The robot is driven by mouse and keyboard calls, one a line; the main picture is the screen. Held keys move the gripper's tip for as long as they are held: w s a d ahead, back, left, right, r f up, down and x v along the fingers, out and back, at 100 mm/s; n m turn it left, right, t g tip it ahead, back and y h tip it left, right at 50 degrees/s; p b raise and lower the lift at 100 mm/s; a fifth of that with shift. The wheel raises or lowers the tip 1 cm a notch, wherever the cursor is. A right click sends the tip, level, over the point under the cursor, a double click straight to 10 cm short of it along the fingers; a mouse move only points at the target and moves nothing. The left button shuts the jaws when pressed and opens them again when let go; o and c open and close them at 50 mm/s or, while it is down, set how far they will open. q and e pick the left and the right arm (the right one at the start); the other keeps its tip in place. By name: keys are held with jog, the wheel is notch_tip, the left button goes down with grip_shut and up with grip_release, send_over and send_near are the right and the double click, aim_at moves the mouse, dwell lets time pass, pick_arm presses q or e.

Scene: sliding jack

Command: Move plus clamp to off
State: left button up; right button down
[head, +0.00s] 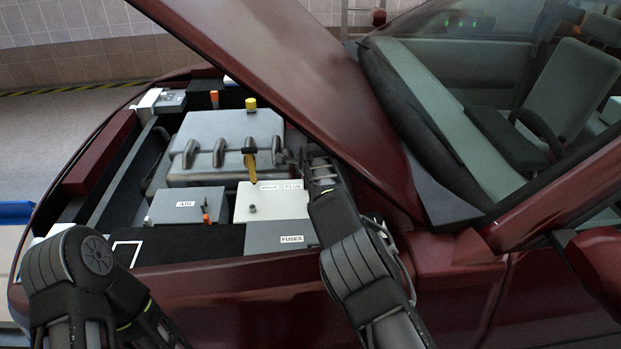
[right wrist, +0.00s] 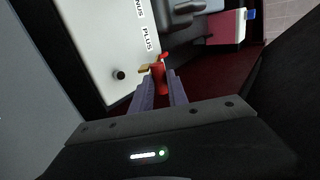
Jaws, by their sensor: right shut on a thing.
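The white battery box (head: 270,208) sits in the open engine bay, with MINUS and PLUS labels on its top; it also shows in the right wrist view (right wrist: 95,45). The red plus clamp (right wrist: 158,74) is by the PLUS label, beside a small brass-coloured piece (right wrist: 144,68). My right gripper (right wrist: 159,92) is shut on the red clamp at the box's edge. In the head view my right gripper (head: 300,168) is over the box's right side and hides the clamp. A dark round post (right wrist: 119,75) stands on the box. My left arm is at lower left; its gripper is not in view.
A grey FUSES box (head: 282,238) is in front of the battery and a grey AIR box (head: 183,207) to its left. A yellow-handled part (head: 251,165) stands behind the battery by the engine cover (head: 215,135). The raised hood (head: 290,60) hangs over the right side.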

jog(key=shift+w, duration=0.2)
jog(key=shift+d+f, duration=0.1)
jog(key=c, duration=1.6)
grip_release()
jog(key=shift+f, duration=0.1)
jog(key=shift+s, duration=0.1)
jog(key=shift+s+r+b, duration=0.5)
jog(key=shift+s+b, duration=0.15)
jog(key=shift+s, duration=1.7)
jog(key=shift+s+r+b, duration=0.45)
jog(key=shift+s+b, duration=0.25)
jog(key=shift+s, duration=1.6)
jog(key=shift+s+r+b, duration=0.5)
jog(key=shift+s+b, duration=0.15)
jog(key=shift+s, duration=1.7)
